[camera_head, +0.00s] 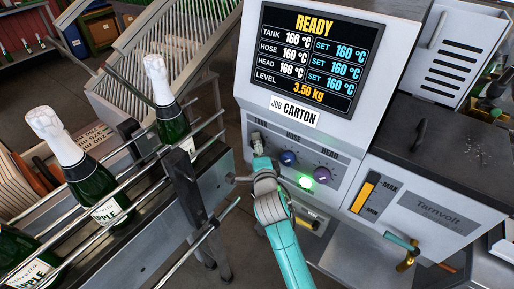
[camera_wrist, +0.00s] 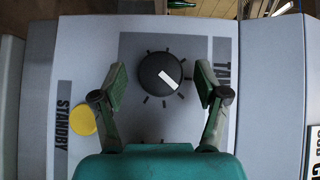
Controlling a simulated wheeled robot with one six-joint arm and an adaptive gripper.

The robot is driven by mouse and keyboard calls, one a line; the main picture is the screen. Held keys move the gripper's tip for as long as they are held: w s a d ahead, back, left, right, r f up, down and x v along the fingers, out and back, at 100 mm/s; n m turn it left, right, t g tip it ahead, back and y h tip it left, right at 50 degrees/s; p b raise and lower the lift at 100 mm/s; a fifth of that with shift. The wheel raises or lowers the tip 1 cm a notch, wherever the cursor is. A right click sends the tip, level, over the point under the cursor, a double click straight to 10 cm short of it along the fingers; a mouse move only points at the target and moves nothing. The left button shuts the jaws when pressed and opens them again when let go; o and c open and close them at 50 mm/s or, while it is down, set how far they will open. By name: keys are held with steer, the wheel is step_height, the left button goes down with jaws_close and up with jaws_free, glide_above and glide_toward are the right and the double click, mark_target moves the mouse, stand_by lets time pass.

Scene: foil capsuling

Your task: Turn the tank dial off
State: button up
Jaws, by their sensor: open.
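The tank dial (camera_wrist: 150,68) is a round black knob with a white pointer line and tick marks around it. In the wrist view its pointer slants toward the lower right. In the head view my gripper (camera_head: 258,148) is at the left end of the dial row, under the TANK label, and hides the tank dial there. The screen (camera_head: 313,58) reads READY, with TANK 160 °C and SET 160 °C.
A yellow button (camera_wrist: 82,120) is beside the STANDBY label. A railed conveyor (camera_head: 130,205) with foil-topped bottles (camera_head: 70,160) is left of my arm.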

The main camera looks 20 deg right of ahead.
steer(key=c, duration=1.2)
steer(key=shift+o, duration=0.2)
steer(key=shift+r+n, duration=0.1)
steer(key=shift+n, duration=0.2)
steer(key=shift+w+a+r+n+g+h, duration=0.15)
steer(key=shift+n+g+h, duration=0.7)
steer(key=shift+n+g, duration=0.85)
steer(key=shift+w+a+r+n+g+h, duration=0.15)
steer(key=shift+n+g+h, duration=0.85)
steer(key=shift+g, duration=1.45)
steer(key=shift+w+a+r+n+g+h, duration=0.15)
steer(key=shift+n+g+h, duration=0.6)
steer(key=shift+n+g, duration=1)
steer(key=shift+d+f+m+g, duration=0.1)
steer(key=shift+m+g, duration=0.15)
steer(key=shift+g, duration=0.15)
